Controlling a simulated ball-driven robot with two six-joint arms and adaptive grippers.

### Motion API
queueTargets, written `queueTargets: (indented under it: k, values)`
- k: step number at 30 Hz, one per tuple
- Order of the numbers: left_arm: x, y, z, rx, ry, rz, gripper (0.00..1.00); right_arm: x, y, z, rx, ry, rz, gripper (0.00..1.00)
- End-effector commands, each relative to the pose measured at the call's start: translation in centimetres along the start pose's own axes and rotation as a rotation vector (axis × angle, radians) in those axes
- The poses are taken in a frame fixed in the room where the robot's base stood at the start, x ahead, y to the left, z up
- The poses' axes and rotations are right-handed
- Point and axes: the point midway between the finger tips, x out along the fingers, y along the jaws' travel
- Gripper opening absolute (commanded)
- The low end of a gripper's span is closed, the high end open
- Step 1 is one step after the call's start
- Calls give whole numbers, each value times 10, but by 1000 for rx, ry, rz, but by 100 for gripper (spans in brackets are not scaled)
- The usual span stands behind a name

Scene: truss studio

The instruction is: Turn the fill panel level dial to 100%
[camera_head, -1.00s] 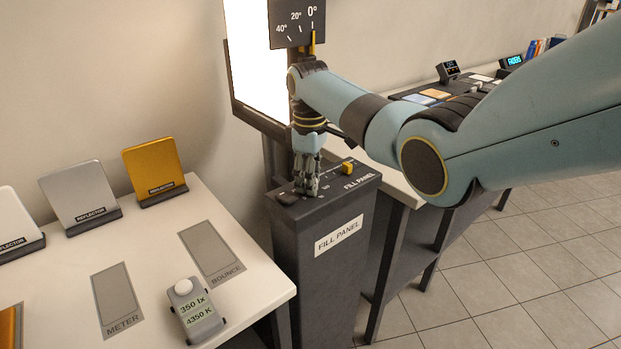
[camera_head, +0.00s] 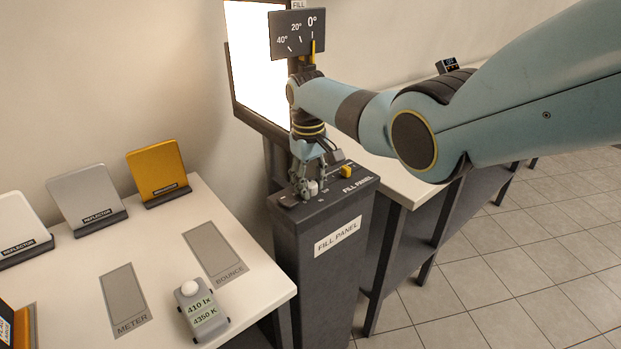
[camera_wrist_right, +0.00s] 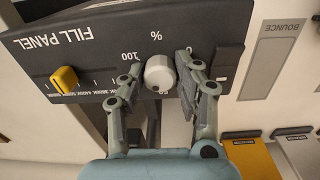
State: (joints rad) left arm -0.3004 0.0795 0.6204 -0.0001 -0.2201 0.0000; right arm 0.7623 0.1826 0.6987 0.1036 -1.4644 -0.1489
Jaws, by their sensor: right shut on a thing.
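The fill panel (camera_head: 325,262) is a dark pedestal with a sloping control top. Its white, round level dial (camera_wrist_right: 159,73) sits between a "100" and a partly hidden "50" mark in the right wrist view, near a "%" sign. The light meter (camera_head: 201,309) on the white table reads 410 lx and 4350 K. My left gripper is not in view.
A yellow slider knob (camera_wrist_right: 65,79) sits on the same panel, beside the dial. A dark switch (camera_wrist_right: 226,66) is on the other side, close to the fingers. The lit fill light (camera_head: 255,65) stands behind. White, grey and gold reflectors (camera_head: 158,172) stand on the white table (camera_head: 165,250).

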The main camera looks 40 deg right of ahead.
Motion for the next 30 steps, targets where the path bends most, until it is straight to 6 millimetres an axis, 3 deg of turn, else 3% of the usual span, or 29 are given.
queueTargets:
  k: [9,23,24,29,30]
  values:
    - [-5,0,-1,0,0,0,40,0,0,0,106,-3,0,0]
    - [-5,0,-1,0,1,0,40,0,0,-1,122,-2,0,0]
    - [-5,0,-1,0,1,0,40,0,0,-1,122,-2,0,34]
    - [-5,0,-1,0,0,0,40,0,0,0,121,-2,0,55]
    - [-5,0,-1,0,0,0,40,0,0,0,121,-2,0,55]
